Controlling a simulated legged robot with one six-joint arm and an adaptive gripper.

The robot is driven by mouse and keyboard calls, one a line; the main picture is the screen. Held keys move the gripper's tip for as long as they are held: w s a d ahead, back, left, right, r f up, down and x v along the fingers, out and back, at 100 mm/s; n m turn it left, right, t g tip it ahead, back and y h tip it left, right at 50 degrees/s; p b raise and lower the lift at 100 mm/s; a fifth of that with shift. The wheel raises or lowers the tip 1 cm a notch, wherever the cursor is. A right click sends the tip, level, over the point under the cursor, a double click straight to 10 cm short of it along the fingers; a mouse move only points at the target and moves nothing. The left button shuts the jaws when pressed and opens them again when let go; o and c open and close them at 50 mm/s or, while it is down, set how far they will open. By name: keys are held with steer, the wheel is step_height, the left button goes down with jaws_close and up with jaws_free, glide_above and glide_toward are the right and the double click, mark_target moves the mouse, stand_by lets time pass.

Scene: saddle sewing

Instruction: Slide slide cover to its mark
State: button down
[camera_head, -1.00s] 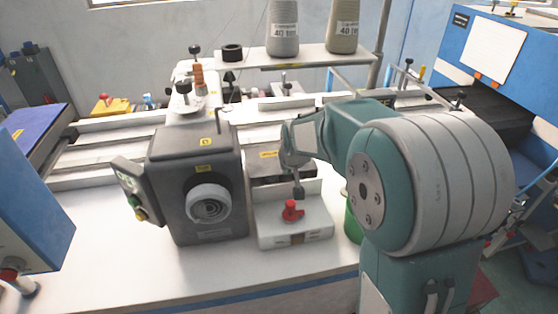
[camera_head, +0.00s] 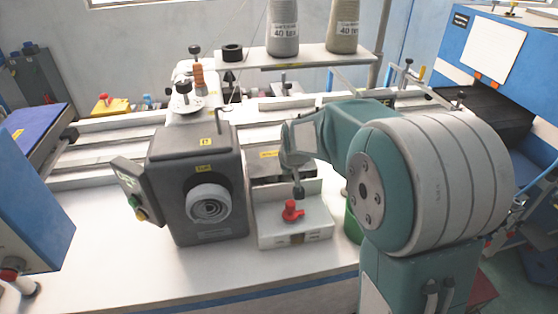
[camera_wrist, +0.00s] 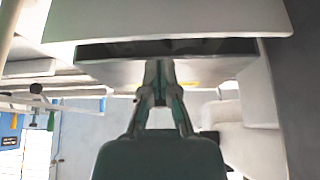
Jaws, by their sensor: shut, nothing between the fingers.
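My gripper (camera_head: 298,189) points down, shut and empty, over a white block (camera_head: 318,221) with a red knob (camera_head: 292,211) on it. In the camera_head view its tips overlap the block's raised back plate; I cannot tell whether they touch. In the wrist view the shut fingers (camera_wrist: 160,75) reach toward a pale panel (camera_wrist: 165,18) with a dark gap below it. Behind the block is a grey part with a yellow label (camera_head: 270,154). The slide cover and its mark cannot be clearly told apart from these parts.
A dark grey sewing machine head (camera_head: 172,165) with a round dial stands close left of the block. A green container (camera_head: 352,226) stands to the right, partly behind my arm. Thread cones (camera_head: 283,30) stand on a shelf behind. The white table (camera_head: 140,270) is clear at front left.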

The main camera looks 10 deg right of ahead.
steer(key=shift+w, duration=0.1)
steer(key=shift+w, duration=4.9)
steer(key=shift+r, duration=0.1)
